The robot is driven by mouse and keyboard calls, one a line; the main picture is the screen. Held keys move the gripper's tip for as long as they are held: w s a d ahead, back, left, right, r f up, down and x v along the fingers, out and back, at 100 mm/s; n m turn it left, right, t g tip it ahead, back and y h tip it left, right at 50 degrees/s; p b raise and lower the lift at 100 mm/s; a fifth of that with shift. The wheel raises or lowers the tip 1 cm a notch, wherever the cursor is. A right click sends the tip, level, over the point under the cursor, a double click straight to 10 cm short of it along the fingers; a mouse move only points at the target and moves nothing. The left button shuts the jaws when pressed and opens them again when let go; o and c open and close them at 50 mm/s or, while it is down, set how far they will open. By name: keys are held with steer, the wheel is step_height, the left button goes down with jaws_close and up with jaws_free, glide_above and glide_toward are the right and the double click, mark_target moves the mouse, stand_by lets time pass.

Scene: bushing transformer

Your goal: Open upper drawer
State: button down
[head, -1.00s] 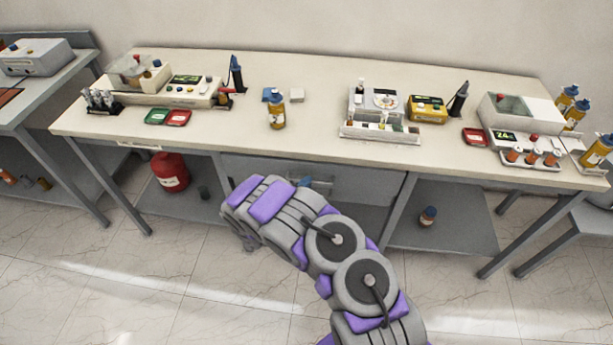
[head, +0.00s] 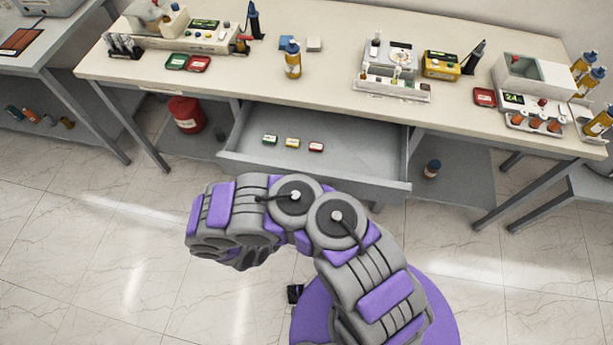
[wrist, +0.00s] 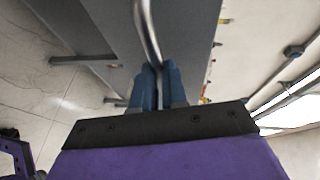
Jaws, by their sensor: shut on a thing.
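The upper drawer (head: 360,165) under the middle of the workbench is pulled out, with its inside showing in the head view. Its grey front also shows in the wrist view (wrist: 188,40). In the wrist view my gripper (wrist: 157,80) has its blue fingers shut on the drawer's metal handle (wrist: 146,30). In the head view my arm hides the handle and the gripper.
The workbench top (head: 330,75) carries an orange bottle (head: 292,60), instruments and small boxes. A red container (head: 186,115) and a small dark bottle (head: 432,169) stand on the lower shelves.

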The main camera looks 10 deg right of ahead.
steer(key=shift+s+a+f, duration=0.1)
steer(key=shift+s+a, duration=0.1)
steer(key=shift+s, duration=0.45)
steer(key=shift+s+a+f, duration=0.1)
steer(key=shift+s+a, duration=0.1)
steer(key=shift+s, duration=0.4)
steer(key=c, duration=1.2)
jaws_free()
steer(key=shift+w, duration=0.1)
steer(key=shift+o, duration=0.2)
steer(key=shift+r, duration=0.1)
steer(key=p+v, duration=0.4)
steer(key=v, duration=1.3)
steer(key=shift+a, duration=0.2)
steer(key=shift+r, duration=0.1)
